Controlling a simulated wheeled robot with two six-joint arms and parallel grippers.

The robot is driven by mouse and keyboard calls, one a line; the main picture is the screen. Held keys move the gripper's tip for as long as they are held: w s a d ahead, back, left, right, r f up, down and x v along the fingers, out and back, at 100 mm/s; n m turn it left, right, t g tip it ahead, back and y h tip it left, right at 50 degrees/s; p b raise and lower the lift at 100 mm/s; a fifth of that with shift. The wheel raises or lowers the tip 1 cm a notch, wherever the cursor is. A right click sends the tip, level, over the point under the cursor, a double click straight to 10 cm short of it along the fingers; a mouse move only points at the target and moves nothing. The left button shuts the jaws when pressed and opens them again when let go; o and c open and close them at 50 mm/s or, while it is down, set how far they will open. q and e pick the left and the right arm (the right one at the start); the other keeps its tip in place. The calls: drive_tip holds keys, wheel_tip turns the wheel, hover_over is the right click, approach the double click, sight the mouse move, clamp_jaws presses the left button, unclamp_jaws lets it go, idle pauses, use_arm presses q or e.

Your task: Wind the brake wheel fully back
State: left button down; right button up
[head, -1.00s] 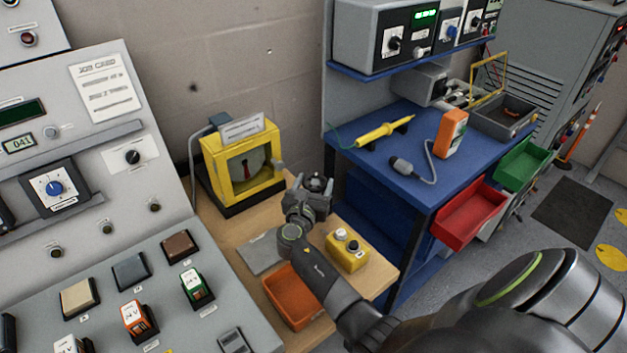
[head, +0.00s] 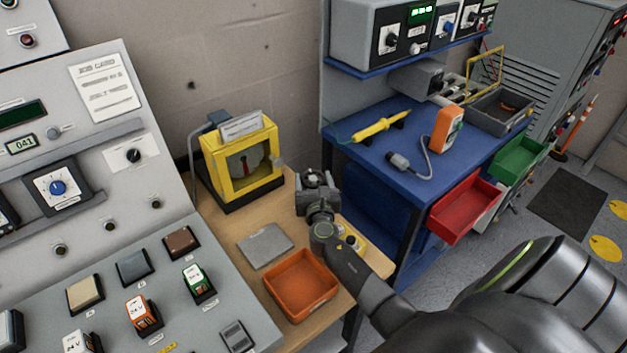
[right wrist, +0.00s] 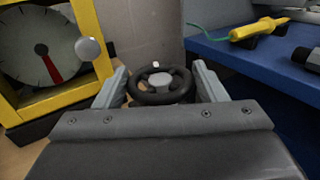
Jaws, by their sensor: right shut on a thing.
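The brake wheel (right wrist: 160,86) is a small black handwheel with a grey hub. In the right wrist view it sits between the two fingers. My right gripper (head: 318,186) is shut on it, beside the yellow-framed dial box at the wooden table's back edge. In the head view the gripper hides most of the wheel. The dial box (head: 205,160) has a red pointer, which points downward in the right wrist view. A grey round knob (right wrist: 88,50) projects from its frame. My left gripper is not in view.
An orange tray (head: 302,310) and a grey plate (head: 265,246) lie on the wooden table. The grey control desk (head: 130,270) stands at left, the blue workbench (head: 385,150) at right.

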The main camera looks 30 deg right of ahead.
drive_tip(key=o, duration=1)
drive_tip(key=b+v, duration=0.2)
drive_tip(key=v, duration=1.5)
drive_tip(key=shift+s, duration=0.2)
